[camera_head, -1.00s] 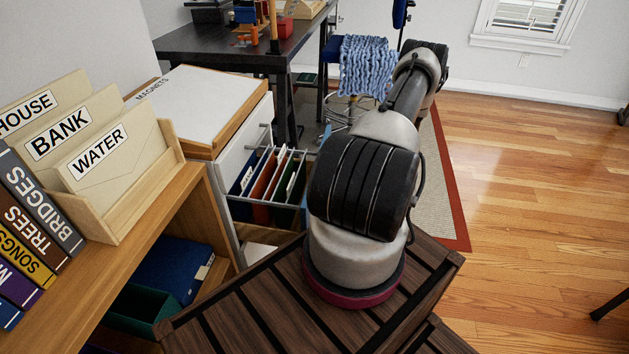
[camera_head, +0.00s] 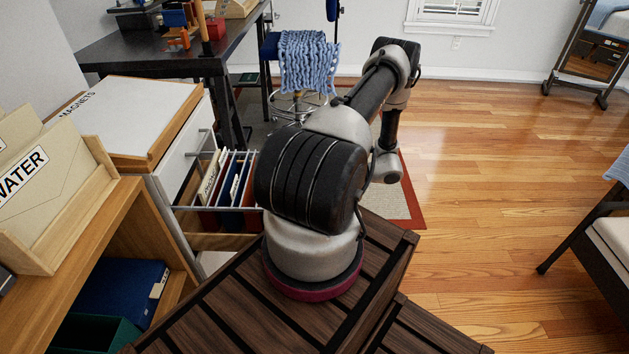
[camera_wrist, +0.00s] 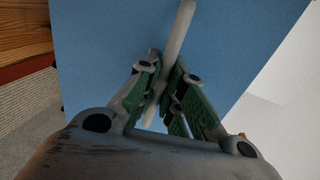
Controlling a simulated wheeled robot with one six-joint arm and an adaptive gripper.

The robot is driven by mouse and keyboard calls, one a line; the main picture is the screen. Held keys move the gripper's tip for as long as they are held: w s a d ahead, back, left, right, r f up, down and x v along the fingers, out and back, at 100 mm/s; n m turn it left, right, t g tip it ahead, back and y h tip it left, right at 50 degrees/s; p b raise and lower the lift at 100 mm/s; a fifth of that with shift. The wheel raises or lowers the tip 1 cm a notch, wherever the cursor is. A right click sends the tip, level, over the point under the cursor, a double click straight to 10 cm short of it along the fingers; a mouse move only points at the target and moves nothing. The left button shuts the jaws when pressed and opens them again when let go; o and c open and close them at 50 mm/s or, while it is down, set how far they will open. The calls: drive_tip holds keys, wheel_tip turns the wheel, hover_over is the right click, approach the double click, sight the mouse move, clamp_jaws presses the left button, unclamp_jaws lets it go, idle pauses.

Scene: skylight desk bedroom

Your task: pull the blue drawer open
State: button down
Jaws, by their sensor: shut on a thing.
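The blue drawer front (camera_wrist: 100,50) fills most of the wrist view. A pale bar handle (camera_wrist: 179,28) runs across it. My gripper (camera_wrist: 165,88), with green finger pads, is shut around this handle. In the head view the drawer stands out of the white cabinet (camera_head: 184,160), with a grey rail (camera_head: 220,209) and several hanging files (camera_head: 233,175) showing. My arm hides its blue front, the handle and my gripper there.
A wooden shelf unit (camera_head: 112,220) with card folders stands close on the left. A black desk (camera_head: 168,50) and a stool with a blue knitted throw (camera_head: 308,62) are behind. Wood floor (camera_head: 480,190) is free at right; a dark-framed seat (camera_head: 598,210) stands at the far right.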

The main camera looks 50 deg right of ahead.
drive_tip(key=shift+s+d, duration=0.1)
drive_tip(key=shift+s, duration=0.05)
drive_tip(key=c, duration=1.8)
unclamp_jaws()
drive_tip(key=v, duration=1.2)
drive_tip(key=shift+f, duration=0.1)
